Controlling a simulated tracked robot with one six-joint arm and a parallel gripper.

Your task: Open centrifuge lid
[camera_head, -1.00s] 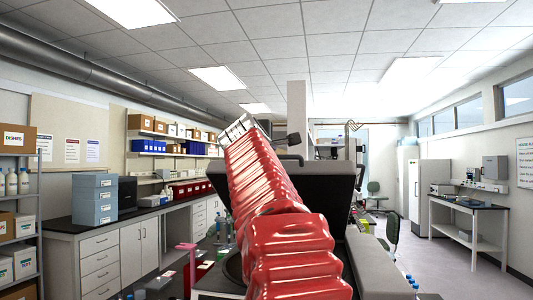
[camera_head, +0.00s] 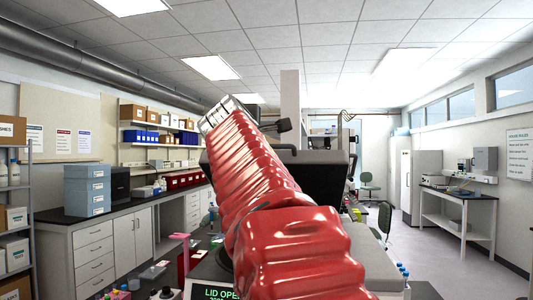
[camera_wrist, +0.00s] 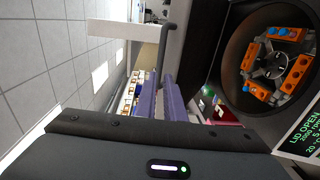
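The centrifuge's dark lid (camera_head: 325,172) stands raised behind my red-sleeved arm in the head view, with a bar handle along its top edge. The green display (camera_head: 222,293) reads "LID OPEN", and it also shows in the wrist view (camera_wrist: 303,135). The open bowl (camera_wrist: 232,72) with its orange rotor (camera_wrist: 297,72) is at the right of the wrist view. My gripper (camera_wrist: 159,78) has two purple fingers close together with a narrow gap. The dark handle bar (camera_wrist: 171,45) lies just beyond the fingertips; I cannot tell whether they touch it. The arm hides the gripper's fingers in the head view.
A bench with blue-grey boxes (camera_head: 88,190) runs along the left. Small bottles and a pink stand (camera_head: 180,237) are left of the arm. A side table (camera_head: 458,195) stands at the right wall. Open floor (camera_head: 440,240) lies at the right.

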